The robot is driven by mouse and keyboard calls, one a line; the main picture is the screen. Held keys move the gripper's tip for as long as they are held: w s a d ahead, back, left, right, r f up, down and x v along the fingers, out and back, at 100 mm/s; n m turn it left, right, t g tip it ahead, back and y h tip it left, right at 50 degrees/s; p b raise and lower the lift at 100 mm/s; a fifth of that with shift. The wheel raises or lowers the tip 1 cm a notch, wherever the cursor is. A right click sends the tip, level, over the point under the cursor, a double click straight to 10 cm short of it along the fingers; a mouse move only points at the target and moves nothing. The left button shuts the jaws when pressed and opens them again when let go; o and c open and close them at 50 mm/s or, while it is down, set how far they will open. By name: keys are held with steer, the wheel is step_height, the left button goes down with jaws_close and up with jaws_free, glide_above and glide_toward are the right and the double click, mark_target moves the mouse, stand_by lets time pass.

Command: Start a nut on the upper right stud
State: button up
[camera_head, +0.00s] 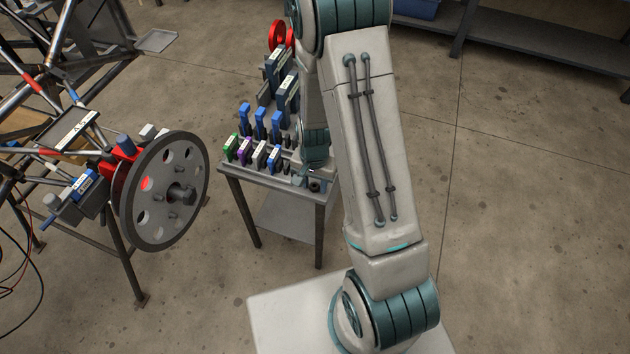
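A grey round wheel disc (150,221) with holes and a dark central hub (181,193) stands upright on the left, on the tube chassis (40,85). Short studs stick out around the hub. At this size I cannot tell clearly which is the upper right one or whether any stud bears a nut. My arm reaches over to the right end of a small tool table (322,196). My gripper (300,178) is low over its front right corner, apart from the wheel. Its fingers are small and mostly hidden, so I cannot tell open from shut. A small dark piece (314,186), possibly a nut, lies beside it.
Holders with blue, green, purple and white topped items crowd the table, with blue-topped blocks (261,121) in the middle. A red ring-shaped thing (277,37) is at the back. Clear concrete floor (225,250) lies between wheel and table. A shelf (520,45) runs along the back right.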

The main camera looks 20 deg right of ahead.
jaws_close()
steer(key=shift+r+p, duration=0.75)
steer(key=shift+r, duration=0.35)
